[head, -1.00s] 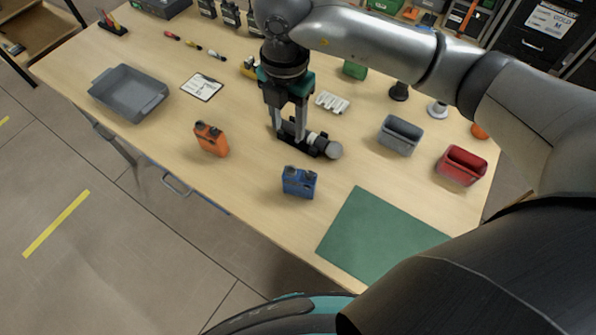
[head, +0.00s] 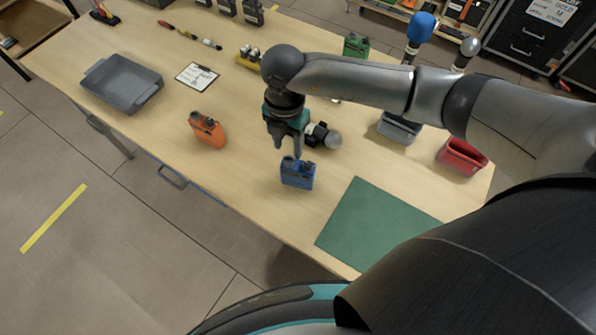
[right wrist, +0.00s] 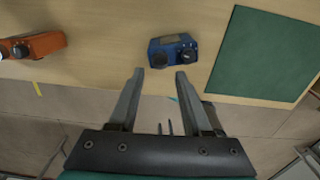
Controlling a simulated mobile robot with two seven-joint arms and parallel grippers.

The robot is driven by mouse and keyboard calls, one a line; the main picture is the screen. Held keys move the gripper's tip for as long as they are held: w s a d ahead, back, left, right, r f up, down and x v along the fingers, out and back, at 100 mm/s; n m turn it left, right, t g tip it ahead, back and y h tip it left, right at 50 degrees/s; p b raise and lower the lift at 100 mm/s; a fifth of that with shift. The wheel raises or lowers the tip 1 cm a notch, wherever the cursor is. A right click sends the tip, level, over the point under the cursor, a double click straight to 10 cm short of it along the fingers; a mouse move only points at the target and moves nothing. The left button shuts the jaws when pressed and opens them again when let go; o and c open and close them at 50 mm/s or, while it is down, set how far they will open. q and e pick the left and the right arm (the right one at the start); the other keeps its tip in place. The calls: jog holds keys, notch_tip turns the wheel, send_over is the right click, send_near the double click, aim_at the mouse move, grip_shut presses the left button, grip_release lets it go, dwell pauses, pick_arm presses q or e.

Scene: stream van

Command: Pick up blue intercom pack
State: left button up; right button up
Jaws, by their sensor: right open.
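The blue intercom pack (head: 297,174) stands on the wooden table, left of the green mat, with dark knobs on its top. My right gripper (head: 287,148) is above the table, just behind the pack in the head view. In the right wrist view, the open gripper (right wrist: 160,76) points toward the blue pack (right wrist: 173,51), which lies just beyond the fingertips. The jaws are empty, and the pack is not between the fingers. My left gripper is not in view.
An orange pack (head: 207,130) stands to the left. A black device with a grey round end (head: 332,139) lies close behind my right gripper. The green mat (head: 375,228) lies flat at right. A grey bin (head: 399,128) and red bin (head: 461,156) stand farther right. A grey tray (head: 122,84) is at left.

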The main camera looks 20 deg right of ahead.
aim_at(289, 162)
jog(key=shift+d+f, duration=0.1)
jog(key=shift+f, duration=2.15)
grip_shut()
jog(key=shift+w, duration=0.1)
